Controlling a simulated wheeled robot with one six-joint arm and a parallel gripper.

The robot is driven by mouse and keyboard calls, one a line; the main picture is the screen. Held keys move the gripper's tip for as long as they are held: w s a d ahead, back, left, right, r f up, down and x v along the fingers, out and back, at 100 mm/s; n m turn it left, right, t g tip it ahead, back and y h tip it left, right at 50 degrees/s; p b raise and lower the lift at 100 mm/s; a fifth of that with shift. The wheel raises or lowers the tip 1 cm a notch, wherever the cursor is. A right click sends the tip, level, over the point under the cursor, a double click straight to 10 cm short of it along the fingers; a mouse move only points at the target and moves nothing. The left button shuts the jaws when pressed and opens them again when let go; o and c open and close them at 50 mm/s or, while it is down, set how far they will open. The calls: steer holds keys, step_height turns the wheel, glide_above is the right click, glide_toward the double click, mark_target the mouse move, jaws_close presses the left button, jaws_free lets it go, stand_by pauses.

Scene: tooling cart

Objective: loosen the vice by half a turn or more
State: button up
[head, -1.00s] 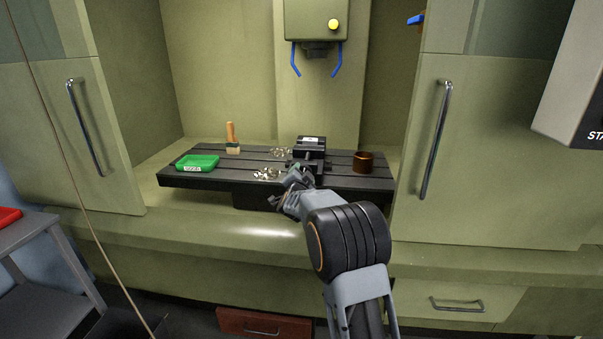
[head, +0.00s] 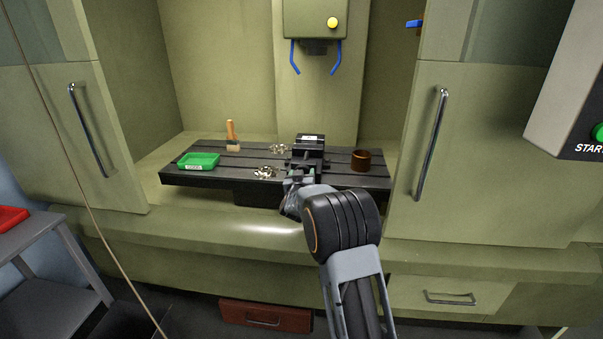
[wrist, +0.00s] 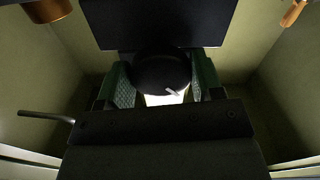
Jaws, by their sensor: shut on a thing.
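The dark vice (head: 309,148) stands on the slotted machine table, right of its middle. In the wrist view its block (wrist: 155,22) fills the top middle. My gripper (head: 299,177) is at the near side of the vice. In the wrist view its green-padded fingers (wrist: 162,84) stand on both sides of a dark round part at the front of the vice, which I take for its handle (wrist: 160,70). The fingers are shut on it. A small pale mark shows on the round part. Its lower side is hidden behind my gripper's body.
A green tray (head: 198,161), an upright brush (head: 232,137) and shiny metal chips (head: 266,172) lie left of the vice on the table (head: 215,178). A copper-brown cup (head: 361,160) stands to its right. Blue nozzles (head: 336,62) hang above. Doors with handles flank the opening.

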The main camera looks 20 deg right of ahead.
steer(key=n+p, duration=0.3)
steer(key=n, duration=0.6)
steer(key=n+p, duration=0.4)
steer(key=n, duration=0.6)
steer(key=n+p, duration=0.3)
steer(key=n, duration=0.6)
steer(key=shift+r+n+p, duration=0.3)
steer(key=shift+r+p, duration=0.1)
steer(key=o, duration=0.9)
steer(key=b+v, duration=0.2)
steer(key=v, duration=1.1)
steer(key=shift+s+a, duration=0.25)
steer(key=shift+s, duration=0.05)
